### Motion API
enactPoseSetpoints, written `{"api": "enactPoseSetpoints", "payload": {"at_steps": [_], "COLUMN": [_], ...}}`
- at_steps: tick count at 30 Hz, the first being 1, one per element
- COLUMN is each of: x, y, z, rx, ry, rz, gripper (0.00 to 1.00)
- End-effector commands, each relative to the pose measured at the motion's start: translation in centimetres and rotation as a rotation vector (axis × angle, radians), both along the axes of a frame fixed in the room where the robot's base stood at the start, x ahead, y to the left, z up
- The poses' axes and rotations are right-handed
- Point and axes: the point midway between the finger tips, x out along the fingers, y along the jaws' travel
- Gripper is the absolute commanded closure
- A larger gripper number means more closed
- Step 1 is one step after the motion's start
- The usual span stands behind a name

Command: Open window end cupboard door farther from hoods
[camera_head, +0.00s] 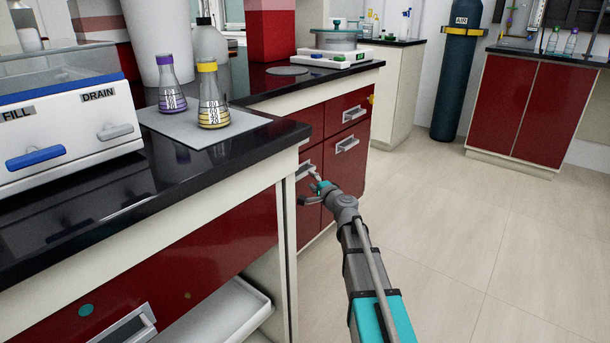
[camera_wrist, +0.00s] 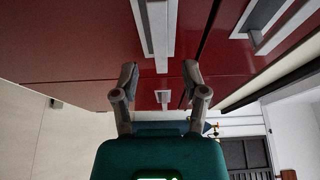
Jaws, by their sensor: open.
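Red cupboard and drawer fronts (camera_head: 348,180) with pale metal handles line the side of the bench in the head view. All the fronts in view look shut; I cannot tell which is the window end door farther from the hoods. My gripper (camera_head: 312,190) is beside these fronts, near a handle (camera_head: 305,170). In the wrist view my gripper (camera_wrist: 160,78) is open, its two fingers apart with nothing held. A long handle (camera_wrist: 157,30) on a red front ends near the gap between the fingertips; I cannot tell whether they touch. Another handle (camera_wrist: 268,20) is at upper right.
A black worktop (camera_head: 150,185) carries a FILL/DRAIN bath (camera_head: 65,130), flasks (camera_head: 212,100) and a balance (camera_head: 335,55). A blue AIR cylinder (camera_head: 456,80) and another red cupboard (camera_head: 525,105) stand at the right. The pale floor (camera_head: 480,220) beside my arm is clear.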

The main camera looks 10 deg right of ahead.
Motion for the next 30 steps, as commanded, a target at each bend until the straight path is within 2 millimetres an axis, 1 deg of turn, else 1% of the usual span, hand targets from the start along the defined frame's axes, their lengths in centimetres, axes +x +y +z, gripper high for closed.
{"api": "enactPoseSetpoints", "payload": {"at_steps": [1,3,9,15,25,26,30], "x": [1.2,2.1,4.2,5.1,5.1,5.1,5.1], "y": [0.2,0.5,1.3,1.6,1.6,1.6,1.6], "z": [0.0,0.0,0.0,0.0,0.0,0.0,0.0], "rx": [0.000,0.000,0.000,0.000,0.000,0.000,0.000], "ry": [0.000,0.000,0.000,0.000,0.000,0.000,0.000], "rz": [0.001,0.001,0.000,0.000,0.000,0.000,0.000], "gripper": [0.43,0.43,0.43,0.43,0.43,0.47,0.73]}}
